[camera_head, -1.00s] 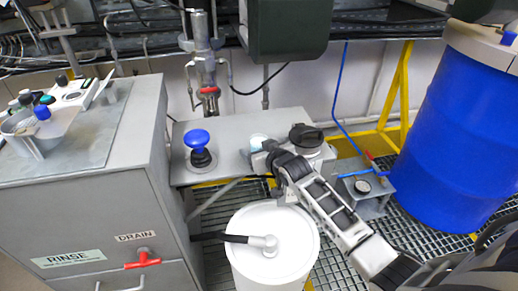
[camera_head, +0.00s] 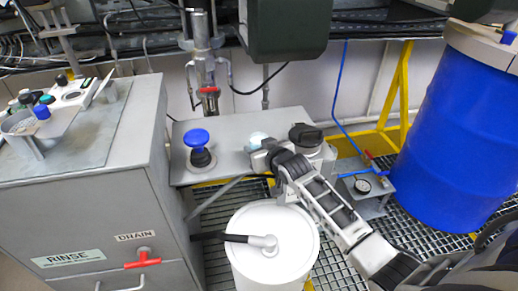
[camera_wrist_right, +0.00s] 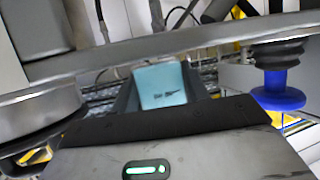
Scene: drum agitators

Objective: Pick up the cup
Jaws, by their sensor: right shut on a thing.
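A pale blue cup (camera_head: 258,139) shows at the grey metal box, just left of my right gripper's tip. In the right wrist view the cup (camera_wrist_right: 162,84) sits between the two dark fingers, with small dark print on its side. My right gripper (camera_head: 262,148) is shut on the cup; its fingers also show in the wrist view (camera_wrist_right: 165,90). The lower part of the cup is hidden by the gripper. My left gripper is not in view.
The grey box (camera_head: 228,130) carries a blue knob (camera_head: 196,138) on the left and a black cap (camera_head: 305,136) on the right. A white drum (camera_head: 262,225) stands in front below my right arm. A grey cabinet (camera_head: 80,210) is left and a blue barrel (camera_head: 455,140) right.

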